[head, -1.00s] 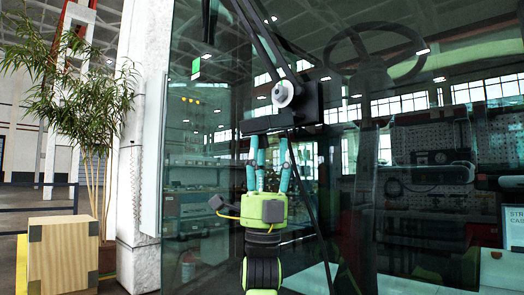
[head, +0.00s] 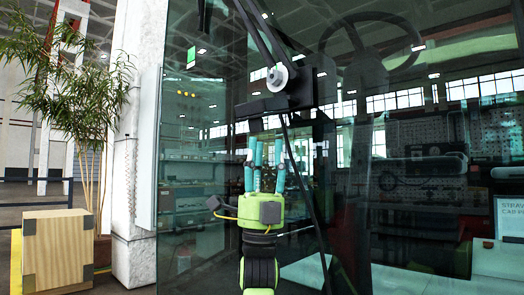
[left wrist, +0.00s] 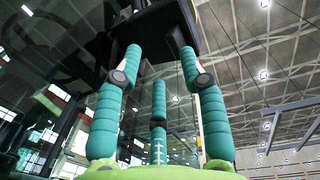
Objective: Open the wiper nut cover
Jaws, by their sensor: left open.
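The wiper mount is a dark box (head: 305,88) in front of the cab glass, with a pale round nut or cap (head: 279,75) on its left side. A flat dark block (head: 262,106) juts out to the left below the nut; I cannot tell whether this is the cover. My left gripper (head: 265,150), green with teal fingers, points up below this block with a visible gap. It is open and empty. In the left wrist view the fingers (left wrist: 152,62) stand apart, with the dark underside of the mount (left wrist: 160,28) beyond their tips. My right gripper is not in view.
Dark wiper arms (head: 254,30) run up to the left from the mount, and a thin dark rod or cable (head: 302,190) hangs down to the right of my gripper. Cab glass (head: 200,240) lies behind. A wooden crate (head: 55,250) and a plant (head: 75,95) stand left.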

